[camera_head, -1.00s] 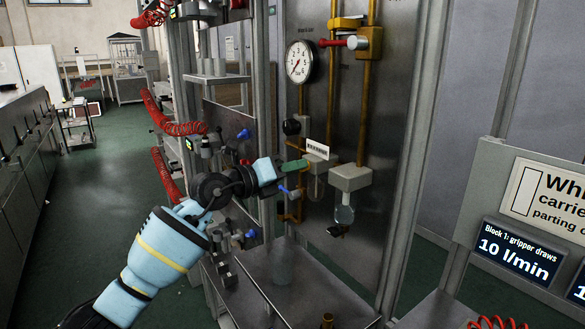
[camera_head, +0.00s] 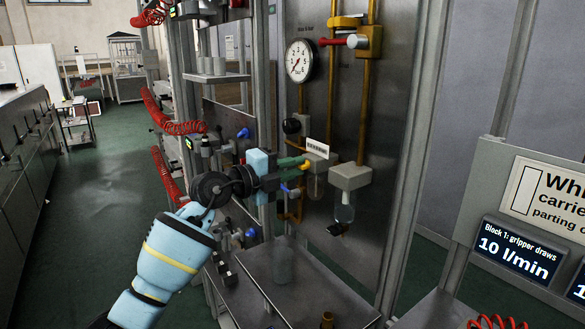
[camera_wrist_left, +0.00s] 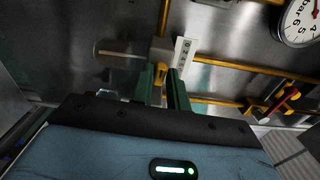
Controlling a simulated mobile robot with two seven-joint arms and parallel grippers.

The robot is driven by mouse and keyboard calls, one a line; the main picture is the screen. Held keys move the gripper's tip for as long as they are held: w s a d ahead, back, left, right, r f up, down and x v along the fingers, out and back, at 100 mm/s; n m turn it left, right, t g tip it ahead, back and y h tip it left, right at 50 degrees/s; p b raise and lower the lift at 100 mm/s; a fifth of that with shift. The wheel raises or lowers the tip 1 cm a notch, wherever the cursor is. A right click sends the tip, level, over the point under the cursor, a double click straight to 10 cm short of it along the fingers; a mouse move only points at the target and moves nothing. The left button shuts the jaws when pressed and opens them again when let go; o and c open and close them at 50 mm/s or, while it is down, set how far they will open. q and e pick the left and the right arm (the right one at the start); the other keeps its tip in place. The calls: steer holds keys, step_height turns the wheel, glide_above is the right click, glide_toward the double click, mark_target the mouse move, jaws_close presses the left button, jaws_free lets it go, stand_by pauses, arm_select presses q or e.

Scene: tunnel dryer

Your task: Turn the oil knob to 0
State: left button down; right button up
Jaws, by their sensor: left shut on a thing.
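My left gripper (camera_head: 294,168) reaches in from the left to the grey block with the white scale label (camera_head: 318,148) on the steel panel. Its fingers lie one above the other there. In the left wrist view the green fingertips (camera_wrist_left: 161,88) close around a small part beside the scale label (camera_wrist_left: 184,55). I take this part to be the oil knob; it is mostly hidden by the fingers, so its setting cannot be read. A clear bowl (camera_head: 344,208) hangs under the grey block to the right. My right gripper is not in view.
A pressure gauge (camera_head: 299,61), brass pipes (camera_head: 333,100) and a red-handled valve (camera_head: 340,41) are on the panel above. A metal shelf (camera_head: 320,282) stands below.

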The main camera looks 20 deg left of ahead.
arm_select(q)
steer(key=shift+r+n, duration=0.1)
steer(key=shift+n, duration=0.4)
steer(key=c, duration=1.4)
jaws_free()
steer(key=v, duration=0.8)
steer(key=shift+w, duration=0.1)
